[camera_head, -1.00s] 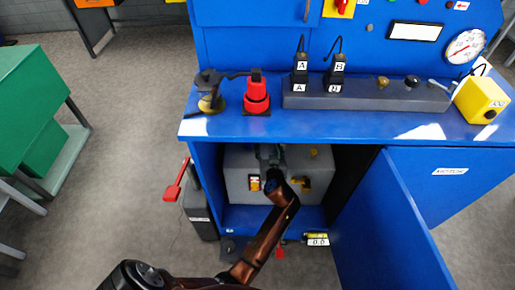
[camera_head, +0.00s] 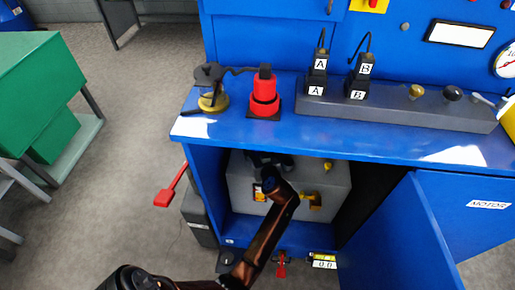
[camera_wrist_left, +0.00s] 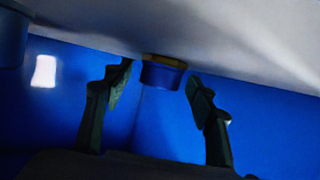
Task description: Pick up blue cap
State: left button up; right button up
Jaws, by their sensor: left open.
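The blue cap (camera_wrist_left: 162,74) shows in the left wrist view, with a yellowish band along its upper edge, just under a pale grey surface. My left gripper (camera_wrist_left: 160,70) is open, with one finger on each side of the cap. A gap shows between the cap and each finger. In the head view my left arm reaches into the open blue cabinet, and the left gripper (camera_head: 268,160) is a dark shape at the grey box (camera_head: 335,185). I cannot make out the cap there. My right gripper is not in view.
The blue worktop (camera_head: 400,145) overhangs the cabinet opening. The open blue door (camera_head: 400,240) stands to the right. A red handle (camera_head: 165,196) sticks out at the left. A red cone-like part (camera_head: 264,100) and a grey block (camera_head: 390,105) stand on top.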

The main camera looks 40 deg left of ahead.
pick_arm(q)
jog(key=shift+w+a, duration=0.1)
jog(key=shift+a, duration=0.05)
jog(key=c, duration=0.9)
jog(key=shift+r, duration=0.1)
